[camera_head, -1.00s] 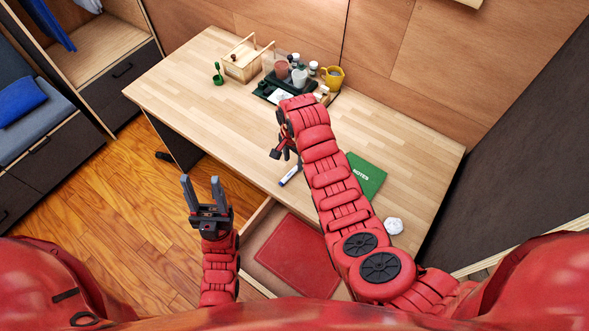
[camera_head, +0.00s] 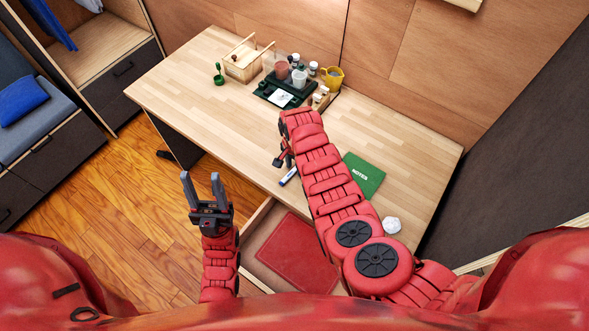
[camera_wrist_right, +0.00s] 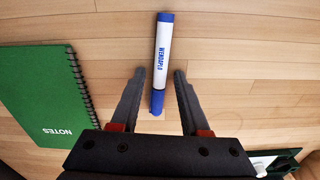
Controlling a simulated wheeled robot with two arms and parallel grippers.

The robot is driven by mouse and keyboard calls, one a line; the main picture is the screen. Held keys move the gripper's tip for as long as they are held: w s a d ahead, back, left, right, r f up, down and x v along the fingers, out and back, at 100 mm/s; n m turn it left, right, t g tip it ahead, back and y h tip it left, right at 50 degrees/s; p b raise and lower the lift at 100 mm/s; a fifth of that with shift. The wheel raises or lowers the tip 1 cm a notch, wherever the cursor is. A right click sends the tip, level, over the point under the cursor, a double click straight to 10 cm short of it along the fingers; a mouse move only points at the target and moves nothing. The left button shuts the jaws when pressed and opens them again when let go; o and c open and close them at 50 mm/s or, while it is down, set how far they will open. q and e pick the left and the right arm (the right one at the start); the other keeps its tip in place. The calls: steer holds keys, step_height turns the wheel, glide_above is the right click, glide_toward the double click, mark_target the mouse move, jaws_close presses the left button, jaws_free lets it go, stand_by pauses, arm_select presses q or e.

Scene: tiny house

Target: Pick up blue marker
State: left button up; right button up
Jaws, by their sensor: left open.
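The blue marker (camera_head: 288,177), white with blue ends, lies on the desk near its front edge, left of the green notebook. In the right wrist view the marker (camera_wrist_right: 160,62) lies lengthwise, its lower blue end between the fingers. My right gripper (camera_wrist_right: 156,75) is open, its fingers on either side of that end and apart from it. In the head view my right gripper (camera_head: 281,162) is partly hidden by its own arm, just above the marker. My left gripper (camera_head: 203,178) is open and empty, left of the desk's open drawer.
The green notebook (camera_head: 364,175) lies right of the marker, and a crumpled white ball (camera_head: 391,225) lies near the front edge. A dark tray (camera_head: 270,97), wooden box (camera_head: 243,66) and yellow mug (camera_head: 333,78) stand at the back. The open drawer (camera_head: 262,225) holds a red folder.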

jaws_close()
steer(key=shift+r, duration=0.15)
